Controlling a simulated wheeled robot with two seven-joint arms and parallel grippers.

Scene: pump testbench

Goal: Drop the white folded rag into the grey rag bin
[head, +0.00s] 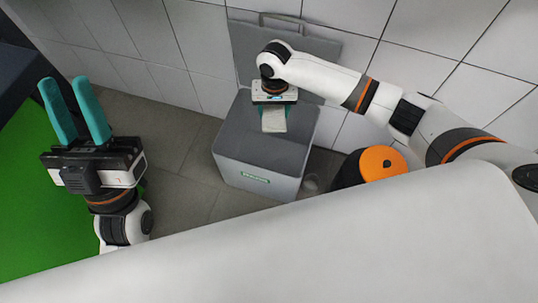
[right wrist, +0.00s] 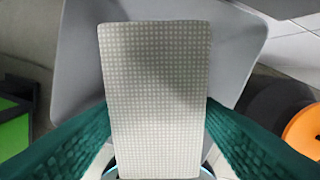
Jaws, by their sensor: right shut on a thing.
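The grey rag bin (head: 258,165) stands on the floor against the tiled wall, with a green label on its front. A grey panel with a handle (head: 240,45) stands upright behind it. My right gripper (head: 274,106) is above the bin's top, shut on the white folded rag (head: 273,121), which hangs down from it. In the right wrist view the rag (right wrist: 155,95) is a pale checked rectangle between the teal fingers, over the grey bin (right wrist: 80,70). My left gripper (head: 65,84) is open and empty, pointing up at the left, away from the bin.
A dark round container with an orange top (head: 382,162) stands to the right of the bin, below my right arm. It also shows in the right wrist view (right wrist: 303,130). A green surface (head: 30,200) lies at the left. Tiled floor (head: 185,150) is clear left of the bin.

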